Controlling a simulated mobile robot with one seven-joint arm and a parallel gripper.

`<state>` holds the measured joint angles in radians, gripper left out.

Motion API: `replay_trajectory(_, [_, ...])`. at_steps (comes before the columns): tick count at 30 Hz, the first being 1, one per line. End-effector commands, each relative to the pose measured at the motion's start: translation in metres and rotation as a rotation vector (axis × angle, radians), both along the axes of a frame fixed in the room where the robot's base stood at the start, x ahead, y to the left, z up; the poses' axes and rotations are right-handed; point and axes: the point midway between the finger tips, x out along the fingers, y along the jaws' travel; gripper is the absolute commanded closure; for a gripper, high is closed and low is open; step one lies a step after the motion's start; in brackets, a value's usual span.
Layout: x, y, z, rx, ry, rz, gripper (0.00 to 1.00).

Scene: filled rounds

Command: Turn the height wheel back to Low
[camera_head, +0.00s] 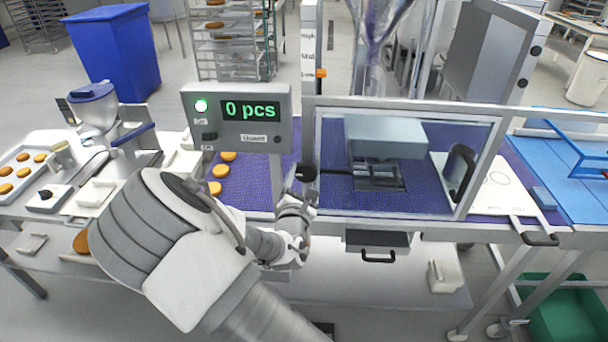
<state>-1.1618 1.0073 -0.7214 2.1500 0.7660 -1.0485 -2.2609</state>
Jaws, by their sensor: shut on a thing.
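The height scale (308,55) is a white upright strip marked High, Mid and Low. Its orange pointer (320,73) stands level with the Low mark. My gripper (302,185) is at the left front corner of the clear guard, below the scale. It is shut at a dark round knob (306,172), which appears to be part of the height wheel. The rest of the wheel and the exact finger contact are hidden by my wrist and too small to make out.
A grey panel (238,118) reads "0 pcs" with a green light, left of the scale. The purple belt (255,190) carries several orange rounds. The clear guard (405,110) covers a grey press head (385,137). A drawer (377,243) sticks out below.

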Motion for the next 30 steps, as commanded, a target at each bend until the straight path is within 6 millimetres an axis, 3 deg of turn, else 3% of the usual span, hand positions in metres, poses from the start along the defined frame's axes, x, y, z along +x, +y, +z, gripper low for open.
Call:
replay_trajectory(22, [-0.0001,-0.0001,-0.0008,-0.088,0.004,0.001,0.84])
replay_trajectory(23, [-0.0001,-0.0001,-0.0008,-0.088,0.004,0.001,0.23])
replay_trajectory(27, [-0.0001,-0.0002,-0.0007,-0.087,0.004,0.001,0.00])
replay_trajectory(30, [-0.0001,-0.0002,-0.0007,-0.086,0.004,0.001,0.00])
